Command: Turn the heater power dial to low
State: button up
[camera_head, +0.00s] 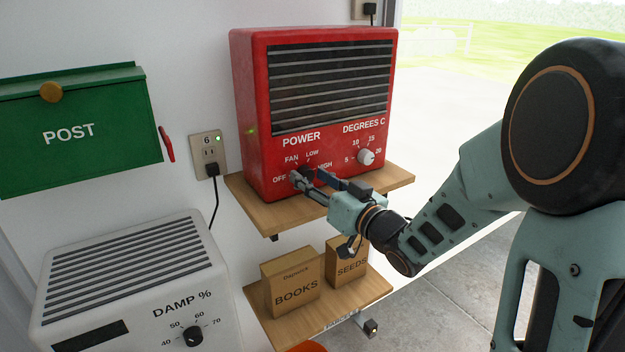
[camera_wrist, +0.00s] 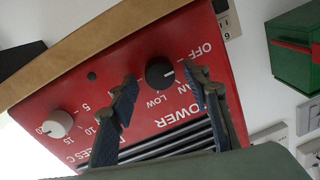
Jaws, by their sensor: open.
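The red heater (camera_head: 320,110) stands on a wooden shelf, its front facing me. Its black power dial (camera_head: 308,171) is low on the left, among the labels OFF, FAN, LOW and HIGH, partly covered by my fingers in the head view. The wrist view shows the power dial (camera_wrist: 159,74) upside down, its white mark toward the OFF and FAN side; the exact setting is hard to tell. My gripper (camera_head: 309,176) is open in front of the dial. In the wrist view my gripper's fingertips (camera_wrist: 160,76) lie either side of the dial, with visible gaps; contact is not seen.
A white temperature dial (camera_head: 366,157) is right of the power dial. The wooden shelf (camera_head: 385,186) juts out just below. Boxes marked BOOKS (camera_head: 292,285) and SEEDS (camera_head: 346,264) sit lower. A green post box (camera_head: 75,130) and white dehumidifier (camera_head: 130,275) are left.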

jog(key=shift+w+a, duration=0.1)
jog(key=shift+c, duration=0.7)
jog(key=c, duration=1)
jog(key=shift+m, duration=0.3)
jog(key=m+p, duration=0.3)
jog(key=m, duration=0.2)
jog(key=shift+p, duration=0.35)
jog(key=m+p, duration=0.2)
jog(key=m, duration=0.3)
jog(key=shift+p, duration=0.35)
jog(key=m+t+p, duration=0.1)
jog(key=m+p, duration=0.3)
jog(key=m, duration=0.3)
jog(key=shift+f+m, duration=0.1)
jog(key=shift+m, duration=0.3)
jog(key=m+p, duration=0.3)
jog(key=m, duration=0.3)
jog(key=shift+f+h+p, duration=0.1)
jog(key=shift+h+p, duration=0.2)
jog(key=shift+p, duration=0.05)
jog(key=shift+m, duration=0.3)
